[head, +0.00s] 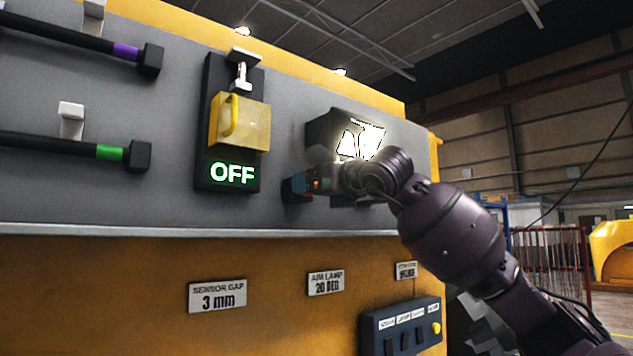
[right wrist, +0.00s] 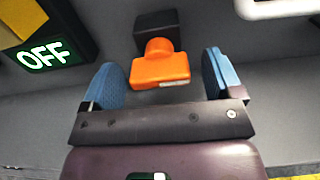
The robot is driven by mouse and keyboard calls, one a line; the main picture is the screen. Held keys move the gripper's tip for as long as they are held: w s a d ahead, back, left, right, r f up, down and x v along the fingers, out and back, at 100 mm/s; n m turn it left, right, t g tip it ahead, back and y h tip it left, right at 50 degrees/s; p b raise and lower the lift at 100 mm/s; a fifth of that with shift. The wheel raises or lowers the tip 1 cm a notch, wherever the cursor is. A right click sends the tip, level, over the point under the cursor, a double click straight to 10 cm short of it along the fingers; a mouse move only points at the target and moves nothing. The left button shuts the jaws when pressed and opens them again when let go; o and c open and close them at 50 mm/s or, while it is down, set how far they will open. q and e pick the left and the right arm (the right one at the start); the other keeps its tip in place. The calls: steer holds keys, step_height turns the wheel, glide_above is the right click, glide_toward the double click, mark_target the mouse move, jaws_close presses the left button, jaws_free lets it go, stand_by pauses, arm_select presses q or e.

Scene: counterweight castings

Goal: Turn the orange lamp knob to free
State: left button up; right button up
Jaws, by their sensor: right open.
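The orange lamp knob (right wrist: 160,66) shows in the right wrist view, on a dark block on the grey panel. My right gripper (right wrist: 165,85) is open, with one blue-padded finger on each side of the knob. Gaps show between the knob and both fingers, so it is not gripped. In the head view my right gripper (head: 303,184) is at the panel just below the lit lamp (head: 362,140), and the arm and hand mostly hide the knob there. My left gripper is not in view.
Left of my right gripper is a dark plate with a yellow cover (head: 240,122) and a green-lit OFF display (head: 232,174). Below are labels (head: 217,296) and a dark switch box (head: 402,328).

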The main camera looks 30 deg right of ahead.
steer(key=shift+w+a, duration=0.1)
steer(key=shift+w, duration=0.5)
steer(key=c, duration=0.9)
